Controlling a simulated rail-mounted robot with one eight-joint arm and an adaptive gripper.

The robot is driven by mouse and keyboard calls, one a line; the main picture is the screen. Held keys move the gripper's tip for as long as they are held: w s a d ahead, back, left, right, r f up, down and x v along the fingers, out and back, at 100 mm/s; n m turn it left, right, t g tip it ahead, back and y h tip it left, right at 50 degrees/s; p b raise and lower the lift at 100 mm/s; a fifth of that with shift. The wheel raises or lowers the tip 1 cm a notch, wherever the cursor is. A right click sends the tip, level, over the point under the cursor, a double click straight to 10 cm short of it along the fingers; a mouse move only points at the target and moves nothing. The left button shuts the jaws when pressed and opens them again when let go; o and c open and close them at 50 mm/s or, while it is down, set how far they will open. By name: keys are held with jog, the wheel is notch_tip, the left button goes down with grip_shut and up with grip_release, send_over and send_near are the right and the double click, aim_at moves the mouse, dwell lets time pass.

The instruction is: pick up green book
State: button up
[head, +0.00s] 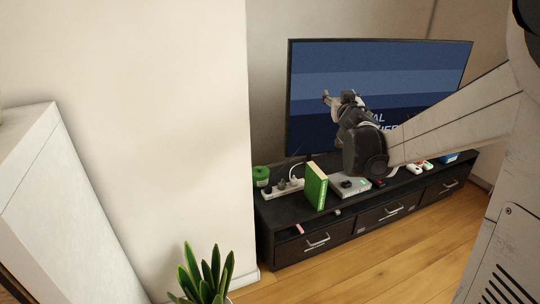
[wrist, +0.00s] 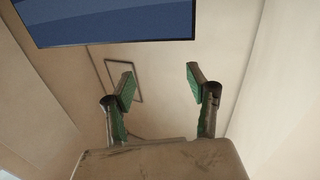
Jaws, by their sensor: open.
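The green book (head: 315,186) stands upright near the left end of the black TV stand in the head view, its pale page edges showing. My gripper (head: 326,97) is raised in front of the television, above the book and a little to its right, not touching it. In the wrist view my gripper (wrist: 160,82) has its two green-padded fingers spread wide with nothing between them. The book does not show in the wrist view.
The black TV stand (head: 285,238) also bears a white power strip (head: 285,188), a green container (head: 261,176), a grey console (head: 349,186) and small items to the right. The television (head: 380,75) stands behind. A potted plant (head: 205,275) is at lower left.

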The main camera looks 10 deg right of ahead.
jog(key=w+d+f+n+t+y+b, duration=0.1)
jog(key=w+d+f+n+y+b, duration=0.15)
jog(key=w+f, duration=0.45)
jog(key=n+g+y+b, duration=0.2)
jog(key=g+y+b, duration=0.2)
jog(key=y, duration=0.1)
send_near(320, 172)
jog(key=x, duration=0.2)
jog(key=b+x, duration=0.1)
jog(key=x, duration=0.1)
jog(key=a+x, duration=0.1)
jog(key=x, duration=0.1)
jog(key=shift+w+f, duration=0.1)
jog(key=shift+f, duration=0.1)
jog(key=b+x, duration=0.1)
jog(key=x, duration=0.2)
jog(key=b+x, duration=0.1)
jog(key=x, duration=0.1)
jog(key=shift+d+b, duration=0.35)
jog(key=shift+w, duration=0.55)
grip_shut()
